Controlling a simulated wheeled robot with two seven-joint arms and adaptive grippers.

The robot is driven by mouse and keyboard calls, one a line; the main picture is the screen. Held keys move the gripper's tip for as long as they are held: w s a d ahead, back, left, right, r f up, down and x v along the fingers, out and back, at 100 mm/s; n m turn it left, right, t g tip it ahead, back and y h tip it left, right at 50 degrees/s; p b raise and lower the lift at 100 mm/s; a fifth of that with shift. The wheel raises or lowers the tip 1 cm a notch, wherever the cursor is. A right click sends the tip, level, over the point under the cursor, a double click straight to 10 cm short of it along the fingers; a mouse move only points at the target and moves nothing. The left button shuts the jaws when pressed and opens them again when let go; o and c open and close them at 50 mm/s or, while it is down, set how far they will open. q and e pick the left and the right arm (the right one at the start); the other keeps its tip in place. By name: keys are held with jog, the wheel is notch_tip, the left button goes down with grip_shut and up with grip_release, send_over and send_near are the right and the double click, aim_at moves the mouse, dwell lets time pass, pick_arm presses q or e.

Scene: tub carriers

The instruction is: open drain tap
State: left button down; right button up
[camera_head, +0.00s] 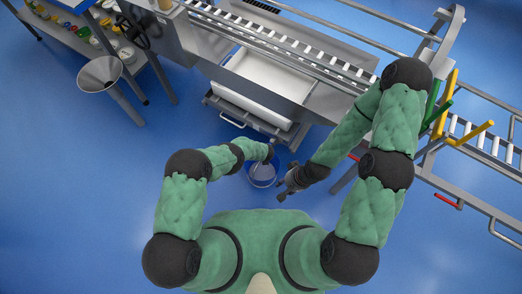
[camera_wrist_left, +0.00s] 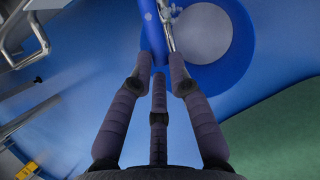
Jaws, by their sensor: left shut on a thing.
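The drain tap (camera_wrist_left: 167,18) shows in the left wrist view as a small metal fitting beside a blue bar (camera_wrist_left: 150,28) that looks like its handle. My left gripper (camera_wrist_left: 160,62) has its fingertips on either side of the bar's near end and is shut on it; the exact contact is partly hidden. In the head view my left gripper (camera_head: 270,146) is at the upper edge of a blue bucket (camera_head: 262,174), below the tub carrier. The bucket's grey inside (camera_wrist_left: 205,32) shows to the right of the tap. My right gripper (camera_head: 282,189) is right of the bucket, fingers apart and empty.
A white tub (camera_head: 250,100) sits in the steel carrier frame above the bucket. A roller conveyor (camera_head: 300,48) runs behind it. Yellow and green posts (camera_head: 466,135) stand at right. Blue floor is clear at lower left.

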pick_arm(q)
jog(key=shift+s+d+f, duration=0.35)
jog(key=shift+s+d, duration=0.15)
jog(key=shift+s, duration=0.25)
jog(key=shift+n, duration=0.3)
jog(key=c, duration=1.3)
grip_release()
jog(key=shift+o, duration=0.4)
jog(key=shift+w, duration=0.1)
jog(key=shift+w+r, duration=0.25)
jog(key=shift+w, duration=0.1)
jog(key=v, duration=1.2)
